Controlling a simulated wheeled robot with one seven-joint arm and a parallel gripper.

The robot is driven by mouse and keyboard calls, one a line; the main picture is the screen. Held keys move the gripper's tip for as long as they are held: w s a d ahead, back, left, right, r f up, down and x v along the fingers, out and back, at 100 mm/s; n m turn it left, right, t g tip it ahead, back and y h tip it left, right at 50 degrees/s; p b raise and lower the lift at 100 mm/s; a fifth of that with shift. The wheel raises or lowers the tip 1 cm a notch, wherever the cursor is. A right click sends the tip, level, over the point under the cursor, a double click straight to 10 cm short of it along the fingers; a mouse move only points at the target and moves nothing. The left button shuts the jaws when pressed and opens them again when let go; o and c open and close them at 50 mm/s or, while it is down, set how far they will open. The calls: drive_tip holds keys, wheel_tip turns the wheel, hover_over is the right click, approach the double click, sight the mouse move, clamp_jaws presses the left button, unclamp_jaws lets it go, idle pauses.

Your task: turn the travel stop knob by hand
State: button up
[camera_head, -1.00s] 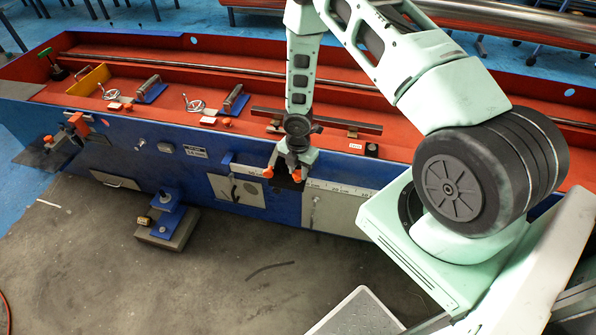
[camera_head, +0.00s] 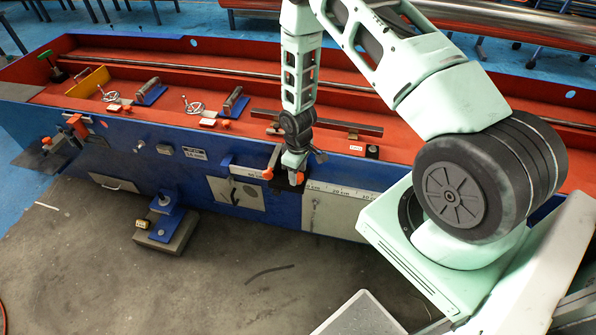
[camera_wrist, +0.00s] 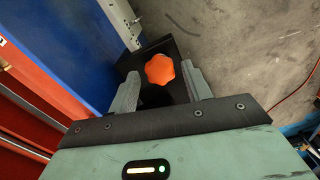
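The travel stop is a black block (camera_wrist: 181,89) on the front of the blue bench. Its orange lobed knob (camera_wrist: 160,69) shows in the wrist view between the two grey fingers of my gripper (camera_wrist: 163,85). A narrow gap shows on each side, so the gripper looks open around the knob, not clamped. In the head view my gripper (camera_head: 295,167) points down at the bench front, with an orange part (camera_head: 299,179) at its tips. A second orange part (camera_head: 267,174) shows just left of it. The fingers partly hide the block.
The blue bench (camera_head: 130,150) with its red bed runs across the view. A white scale strip (camera_head: 340,190) lies along its front near my gripper. A similar stop with orange parts (camera_head: 77,121) is at the far left. A blue bracket on a block (camera_head: 166,222) stands on the floor.

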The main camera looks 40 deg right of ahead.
drive_tip(key=shift+r+p, duration=0.75)
drive_tip(key=shift+r, duration=0.3)
